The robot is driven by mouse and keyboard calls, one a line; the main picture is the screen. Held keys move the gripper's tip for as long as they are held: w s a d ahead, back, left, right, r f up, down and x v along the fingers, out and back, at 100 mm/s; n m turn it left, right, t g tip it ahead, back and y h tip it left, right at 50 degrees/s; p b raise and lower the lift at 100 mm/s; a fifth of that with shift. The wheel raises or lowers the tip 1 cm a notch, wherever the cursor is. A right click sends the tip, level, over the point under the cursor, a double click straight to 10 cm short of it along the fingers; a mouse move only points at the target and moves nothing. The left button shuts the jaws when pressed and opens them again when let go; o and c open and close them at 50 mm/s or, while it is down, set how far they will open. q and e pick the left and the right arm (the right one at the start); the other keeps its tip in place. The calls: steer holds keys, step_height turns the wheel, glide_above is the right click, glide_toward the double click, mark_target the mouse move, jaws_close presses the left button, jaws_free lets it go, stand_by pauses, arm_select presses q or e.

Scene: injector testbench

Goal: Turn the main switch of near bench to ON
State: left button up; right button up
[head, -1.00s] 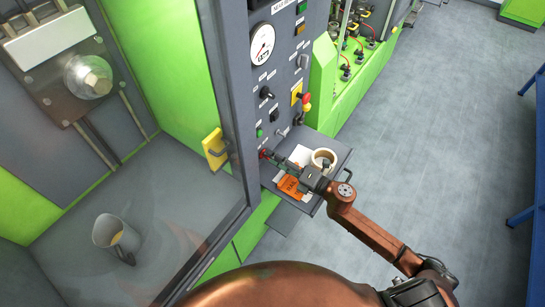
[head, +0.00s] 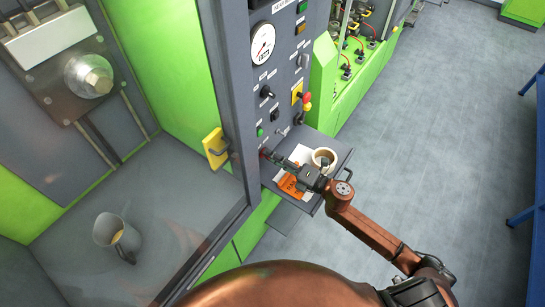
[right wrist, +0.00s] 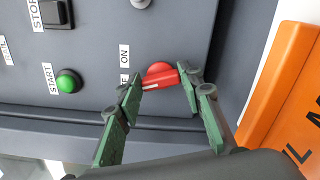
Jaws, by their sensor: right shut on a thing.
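The main switch is a red rotary knob (right wrist: 160,74) on the dark grey panel in the right wrist view. A pale mark shows along its lower left edge. An ON label (right wrist: 124,55) is left of it, and a partly hidden label is below that. My right gripper (right wrist: 161,84) has its green-padded fingers on both sides of the knob, shut on it. In the head view my right gripper (head: 268,155) reaches the low end of the bench panel and hides most of the knob. My left gripper is not in view.
A green START button (right wrist: 68,82) is left of the switch. A small shelf (head: 337,167) under the panel holds a tape roll (head: 324,155) and an orange item (head: 291,187), close to my right arm. A yellow door handle (head: 215,148) is left of the panel.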

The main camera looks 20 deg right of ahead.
steer(key=shift+r+m+p, duration=0.1)
steer(key=shift+m+p, duration=0.3)
steer(key=shift+p, duration=0.05)
steer(key=shift+m+p, duration=0.9)
steer(key=shift+p, duration=0.05)
steer(key=m+p, duration=0.2)
steer(key=m, duration=0.1)
steer(key=shift+p, duration=0.4)
arm_select(q)
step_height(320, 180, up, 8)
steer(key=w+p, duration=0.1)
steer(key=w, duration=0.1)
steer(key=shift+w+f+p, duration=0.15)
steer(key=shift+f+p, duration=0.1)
steer(key=shift+p, duration=0.15)
arm_select(e)
steer(key=shift+f+m, duration=0.25)
steer(key=shift+m, duration=0.95)
steer(key=o, duration=1.2)
steer(key=shift+c, duration=0.2)
